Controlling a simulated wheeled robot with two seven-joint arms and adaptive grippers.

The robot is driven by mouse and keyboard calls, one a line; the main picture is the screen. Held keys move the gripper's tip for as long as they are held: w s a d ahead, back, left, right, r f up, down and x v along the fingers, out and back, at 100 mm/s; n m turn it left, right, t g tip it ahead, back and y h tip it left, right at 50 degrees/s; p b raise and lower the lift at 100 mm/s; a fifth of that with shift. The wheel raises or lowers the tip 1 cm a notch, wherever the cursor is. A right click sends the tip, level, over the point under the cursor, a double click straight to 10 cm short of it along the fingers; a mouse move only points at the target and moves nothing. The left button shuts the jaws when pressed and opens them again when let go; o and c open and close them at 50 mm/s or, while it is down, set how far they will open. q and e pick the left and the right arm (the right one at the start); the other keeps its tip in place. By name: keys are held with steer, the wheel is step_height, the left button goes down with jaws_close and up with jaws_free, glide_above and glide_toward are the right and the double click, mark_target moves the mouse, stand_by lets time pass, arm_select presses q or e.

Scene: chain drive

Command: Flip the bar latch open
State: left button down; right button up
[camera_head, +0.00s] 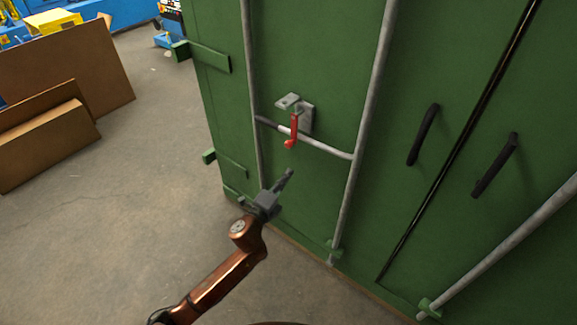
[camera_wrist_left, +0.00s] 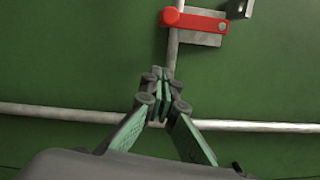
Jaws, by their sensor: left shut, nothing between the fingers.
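The bar latch is a red handle (camera_head: 293,131) hanging down from a grey bracket plate (camera_head: 306,117) on the green container door. It lies across the grey horizontal bar (camera_head: 325,147). In the left wrist view the red handle (camera_wrist_left: 195,20) is at the top, over the light plate (camera_wrist_left: 208,38). My left gripper (camera_head: 287,174) is shut and empty. It is below the red handle in the head view and apart from it. In the left wrist view its fingertips (camera_wrist_left: 162,75) point towards the latch, over the bar (camera_wrist_left: 170,52). My right gripper is not in view.
Tall grey vertical rods (camera_head: 366,120) stand on the green door (camera_head: 440,60) on both sides of the latch. Two black pull handles (camera_head: 423,134) are further right. Brown boards (camera_head: 65,75) lean at the left. The concrete floor (camera_head: 130,200) is clear.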

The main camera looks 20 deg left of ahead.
arm_select(q)
steer(key=w+a, duration=0.1)
steer(key=w, duration=0.9)
steer(key=shift+w+a+r, duration=0.25)
steer(key=shift+a+r, duration=0.15)
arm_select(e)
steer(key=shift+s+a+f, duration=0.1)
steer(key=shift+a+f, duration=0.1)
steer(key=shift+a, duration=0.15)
arm_select(q)
steer(key=shift+a+f, duration=0.1)
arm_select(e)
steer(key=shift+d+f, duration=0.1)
